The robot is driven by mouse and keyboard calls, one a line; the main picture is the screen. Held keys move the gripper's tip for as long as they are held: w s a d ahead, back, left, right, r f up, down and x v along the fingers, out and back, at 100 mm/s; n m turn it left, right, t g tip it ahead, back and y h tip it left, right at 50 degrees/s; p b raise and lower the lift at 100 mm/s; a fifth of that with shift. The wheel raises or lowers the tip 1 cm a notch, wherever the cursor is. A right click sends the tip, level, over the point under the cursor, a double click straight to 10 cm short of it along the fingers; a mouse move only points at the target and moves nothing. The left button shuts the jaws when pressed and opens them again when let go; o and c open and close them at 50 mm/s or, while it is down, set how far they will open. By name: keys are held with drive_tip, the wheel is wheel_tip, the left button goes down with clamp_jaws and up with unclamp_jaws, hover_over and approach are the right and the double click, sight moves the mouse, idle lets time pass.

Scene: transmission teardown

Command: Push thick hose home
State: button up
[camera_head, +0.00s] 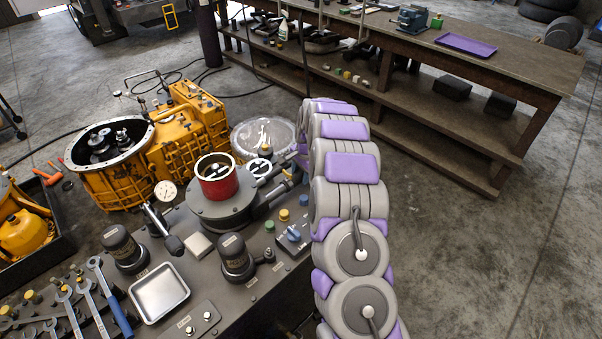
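Two dark cylindrical pieces, an upper one (271,172) and a lower one (279,191), run from the round dark grey fixture (222,212) toward my arm. I cannot tell whether either is the thick hose, or how far it is seated. A red ring-shaped part (217,184) stands on the fixture. My grey and purple arm rises along the right of the bench and bends over at the top. Its far end goes out of sight behind its own links, and my gripper does not show.
A yellow transmission housing (182,142) stands behind. Floor (470,260) is clear right of my arm.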

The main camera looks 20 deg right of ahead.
sight(294, 177)
clamp_jaws()
drive_tip(key=shift+a, duration=0.15)
drive_tip(key=shift+s+a+r+p, duration=0.1)
drive_tip(key=shift+s+a+p, duration=0.15)
drive_tip(key=shift+a+p, duration=0.25)
drive_tip(key=shift+s+a+p, duration=0.2)
drive_tip(key=shift+a+p, duration=0.15)
drive_tip(key=shift+a, duration=0.25)
drive_tip(key=shift+s+a, duration=0.1)
drive_tip(key=shift+a, duration=0.15)
drive_tip(key=shift+f, duration=0.2)
drive_tip(key=shift+o, duration=1.9)
unclamp_jaws()
drive_tip(key=shift+o, duration=0.3)
drive_tip(key=shift+a+r, duration=0.15)
drive_tip(key=shift+a, duration=0.1)
